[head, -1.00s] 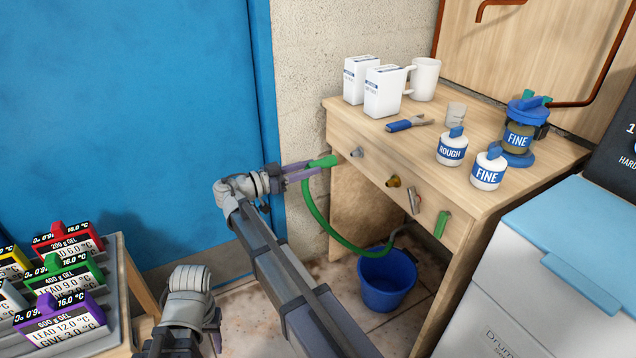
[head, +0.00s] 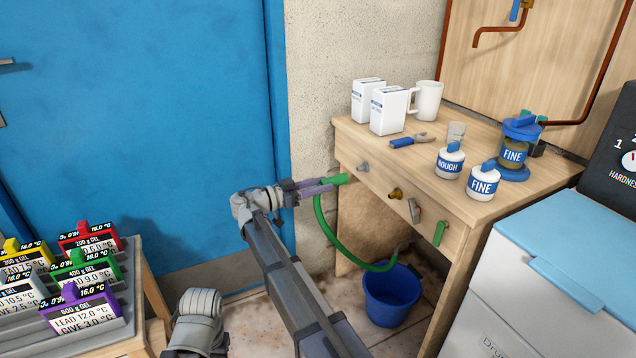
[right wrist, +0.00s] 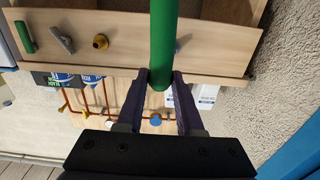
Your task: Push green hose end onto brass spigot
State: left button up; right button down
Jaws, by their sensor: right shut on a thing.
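My right gripper (head: 318,188) is shut on the green hose end (head: 336,180), left of the bench front. The hose hangs in a loop from there to the blue bucket. The brass spigot (head: 395,193) sticks out of the bench's front board, to the right of the hose tip and apart from it. In the right wrist view the hose (right wrist: 163,45) stands between the purple fingers (right wrist: 160,92), and the brass spigot (right wrist: 100,41) shows bare to its left. My left gripper's fingers do not show; only an arm link is at the bottom of the head view.
A grey spigot (head: 362,167) is close to the hose tip, left of the brass one. A grey lever (head: 414,210) and green handle (head: 440,228) are to the right. The blue bucket (head: 392,296) is on the floor. Jars, boxes and a mug stand on the bench (head: 395,158).

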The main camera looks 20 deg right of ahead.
jog(key=shift+s, duration=6.8)
jog(key=shift+w+d, duration=0.2)
jog(key=shift+d, duration=1.1)
jog(key=shift+w+d, duration=0.2)
jog(key=shift+d, duration=1.1)
jog(key=shift+w+d, duration=0.15)
jog(key=shift+d, duration=1.85)
jog(key=shift+c, duration=2.3)
grip_release()
jog(key=shift+o, duration=0.3)
jog(key=o, duration=0.4)
